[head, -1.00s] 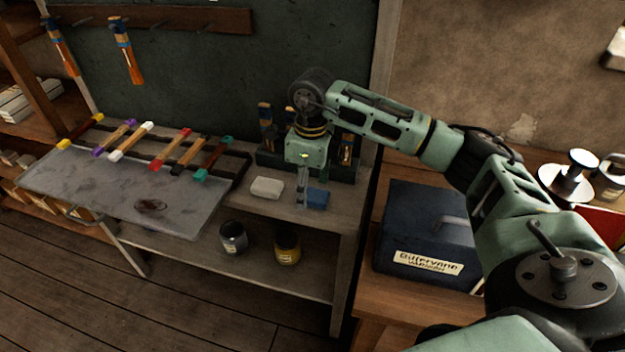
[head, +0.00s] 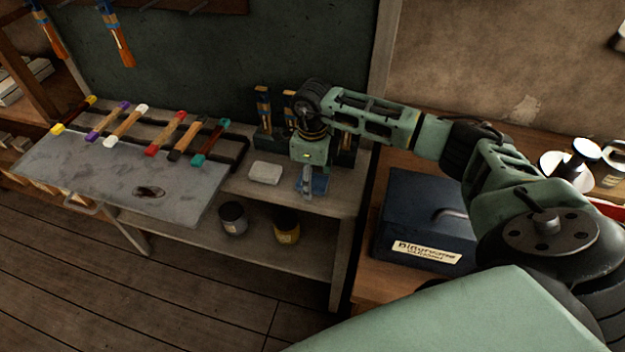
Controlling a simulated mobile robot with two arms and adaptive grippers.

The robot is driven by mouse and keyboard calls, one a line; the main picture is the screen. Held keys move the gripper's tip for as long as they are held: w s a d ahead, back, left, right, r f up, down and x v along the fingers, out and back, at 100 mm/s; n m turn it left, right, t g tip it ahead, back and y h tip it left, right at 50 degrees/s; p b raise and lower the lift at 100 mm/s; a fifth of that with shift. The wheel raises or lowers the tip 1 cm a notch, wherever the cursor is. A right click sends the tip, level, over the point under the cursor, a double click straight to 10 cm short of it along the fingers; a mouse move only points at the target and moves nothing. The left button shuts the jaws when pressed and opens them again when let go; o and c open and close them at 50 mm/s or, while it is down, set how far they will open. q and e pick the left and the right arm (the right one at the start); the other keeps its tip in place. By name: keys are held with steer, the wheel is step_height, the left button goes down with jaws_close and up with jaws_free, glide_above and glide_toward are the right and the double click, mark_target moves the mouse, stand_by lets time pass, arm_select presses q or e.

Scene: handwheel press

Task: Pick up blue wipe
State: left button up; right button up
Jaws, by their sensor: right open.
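The blue wipe (head: 320,184) lies on the right part of the wooden bench top, partly hidden behind my right gripper. My right gripper (head: 306,190) points down from its arm, with its fingers directly over and in front of the wipe. It is open, and I see nothing held in it. Whether the fingertips touch the wipe cannot be told from this view. A white wipe or block (head: 266,172) lies just left of the gripper, apart from it. My left gripper is not in view.
Several colour-ended handles (head: 165,134) rest on a rack behind the grey metal plate (head: 110,178). Brushes stand in a dark holder (head: 265,136) behind the gripper. Two jars (head: 233,219) (head: 286,226) stand on the lower shelf. A dark blue box (head: 425,222) stands to the right.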

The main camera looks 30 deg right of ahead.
mark_target(314, 179)
steer(key=shift+c, duration=0.5)
steer(key=c, duration=0.8)
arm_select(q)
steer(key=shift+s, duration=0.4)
arm_select(e)
steer(key=shift+c, duration=1.2)
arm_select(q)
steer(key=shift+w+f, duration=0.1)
arm_select(e)
steer(key=shift+r, duration=0.1)
